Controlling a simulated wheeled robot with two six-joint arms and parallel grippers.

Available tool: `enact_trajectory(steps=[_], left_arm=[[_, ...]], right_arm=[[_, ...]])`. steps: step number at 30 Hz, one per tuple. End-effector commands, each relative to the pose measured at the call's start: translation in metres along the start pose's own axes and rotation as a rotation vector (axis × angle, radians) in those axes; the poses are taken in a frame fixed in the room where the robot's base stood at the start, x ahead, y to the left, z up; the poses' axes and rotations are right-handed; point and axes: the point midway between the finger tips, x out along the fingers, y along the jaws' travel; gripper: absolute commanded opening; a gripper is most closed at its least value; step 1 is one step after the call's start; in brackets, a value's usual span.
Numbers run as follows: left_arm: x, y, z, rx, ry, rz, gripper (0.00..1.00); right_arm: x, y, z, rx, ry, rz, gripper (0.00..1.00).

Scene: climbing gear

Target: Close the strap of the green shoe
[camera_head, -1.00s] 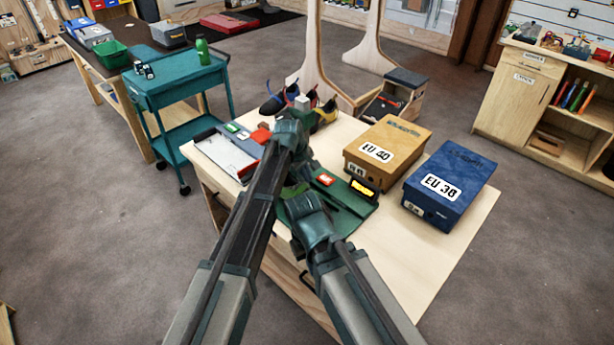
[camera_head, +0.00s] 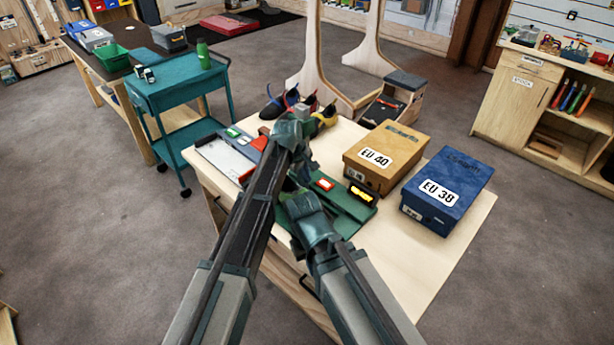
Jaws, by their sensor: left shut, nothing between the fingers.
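A small green patch (camera_head: 290,186), which looks like part of the green shoe, shows between my two arms above the dark green mat (camera_head: 350,222). Most of it is hidden by my arms, and its strap cannot be made out. My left gripper (camera_head: 303,172) points down beside this patch, past the bend of my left wrist. It is shut with nothing held; its fingertips are hard to see. My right wrist is low over the mat, just to the right and nearer. My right gripper (camera_head: 296,198) is mostly hidden behind it.
An orange EU 40 box (camera_head: 386,140) and a blue EU 38 box (camera_head: 447,171) stand at the right of the table (camera_head: 440,262). Blue, red and yellow shoes (camera_head: 326,115) stand at the back. A grey-white tray (camera_head: 222,156) lies left. The front right tabletop is clear.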

Motion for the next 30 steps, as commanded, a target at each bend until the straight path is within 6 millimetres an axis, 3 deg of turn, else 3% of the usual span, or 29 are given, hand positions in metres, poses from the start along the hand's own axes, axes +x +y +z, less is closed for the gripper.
enact_trajectory(steps=[1,4,6,9,18,30], left_arm=[[-0.014,0.001,0.000,-0.001,0.000,0.000,0.00],[-0.031,0.002,0.000,-0.001,0.000,0.000,0.00],[-0.028,-0.024,0.002,-0.003,0.001,0.000,0.00],[-0.036,-0.046,0.002,-0.003,0.001,-0.001,0.00],[-0.053,-0.097,0.002,-0.002,0.000,0.000,0.00],[-0.058,-0.114,0.000,0.001,0.000,0.000,0.00]], right_arm=[[-0.013,0.001,0.001,0.000,0.000,0.000,0.00],[-0.029,0.003,0.002,0.000,0.000,0.000,0.00],[-0.019,0.002,0.001,0.000,0.000,0.000,0.00],[-0.019,0.002,0.001,0.000,0.000,0.000,0.00],[-0.019,0.002,0.001,0.000,0.000,0.000,0.00],[-0.019,0.002,0.001,0.000,0.000,0.000,0.00]])
